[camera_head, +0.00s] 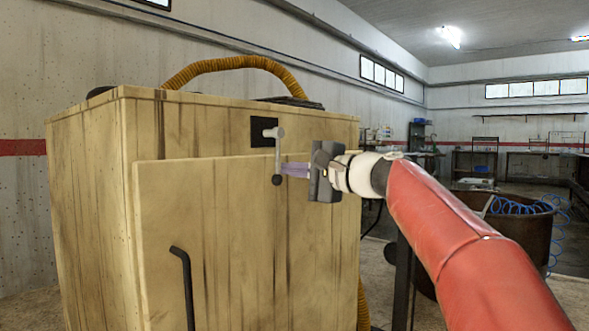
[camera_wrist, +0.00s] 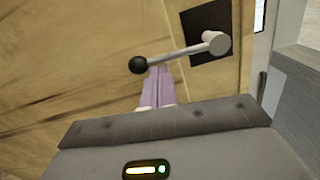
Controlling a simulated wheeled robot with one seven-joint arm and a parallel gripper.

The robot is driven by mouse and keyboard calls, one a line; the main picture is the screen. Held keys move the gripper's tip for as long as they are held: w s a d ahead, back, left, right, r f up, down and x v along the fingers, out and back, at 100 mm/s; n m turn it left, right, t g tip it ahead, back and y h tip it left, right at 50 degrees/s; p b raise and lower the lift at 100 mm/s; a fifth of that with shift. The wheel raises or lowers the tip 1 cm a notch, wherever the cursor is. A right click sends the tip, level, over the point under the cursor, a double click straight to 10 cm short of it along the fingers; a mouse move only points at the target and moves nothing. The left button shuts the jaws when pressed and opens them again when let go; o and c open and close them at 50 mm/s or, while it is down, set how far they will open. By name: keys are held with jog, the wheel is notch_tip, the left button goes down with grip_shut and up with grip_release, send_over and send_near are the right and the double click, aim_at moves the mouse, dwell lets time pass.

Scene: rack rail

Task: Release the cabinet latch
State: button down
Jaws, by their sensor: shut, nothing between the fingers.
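The cabinet (camera_head: 85,200) is a yellowish wooden box with a front door panel (camera_head: 230,250). Its latch (camera_head: 278,155) is a grey lever on a black plate (camera_head: 262,131), hanging down to a dark ball knob. My gripper (camera_head: 285,170) is shut and empty, its fingertips beside the lever's lower part, just right of the knob. In the wrist view the latch lever (camera_wrist: 175,55) runs from its pivot at right to the black knob (camera_wrist: 138,65) at left. My purple fingers (camera_wrist: 158,75) are closed together close to the lever near the knob. Whether they touch it I cannot tell.
A dark bent handle (camera_head: 185,285) is on the door's lower left. A yellow corrugated hose (camera_head: 225,65) arches over the cabinet top. A round brown tub (camera_head: 520,235) with blue coiled hose stands behind my arm at right.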

aim_at(255, 159)
jog(key=s+m, duration=0.1)
jog(key=a+m+p, duration=0.1)
jog(key=m, duration=0.1)
jog(key=s+a+m+p, duration=0.1)
jog(key=m, duration=0.1)
jog(key=shift+s+r, duration=0.25)
jog(key=shift+s, duration=0.05)
jog(key=m+p, duration=0.1)
jog(key=s+a+r+m+p, duration=0.1)
jog(key=m, duration=0.1)
jog(key=s+m+p, duration=0.1)
jog(key=shift+a+r+m, duration=0.25)
jog(key=shift+a+m, duration=0.1)
jog(key=shift+m, duration=0.05)
jog(key=shift+s+a+r+m+t+p, duration=0.15)
jog(key=shift+s+a+r+m+p, duration=0.15)
jog(key=shift+r+m+p, duration=0.4)
jog(key=shift+s+a+r+m+t+p, duration=0.1)
jog(key=shift+s+a+r+m+p, duration=0.1)
jog(key=shift+s+r+m+p, duration=0.4)
jog(key=shift+s+a+r+m+t+p, duration=0.2)
jog(key=shift+r+m+p, duration=0.25)
jog(key=shift+p, duration=0.45)
jog(key=shift+r, duration=0.1)
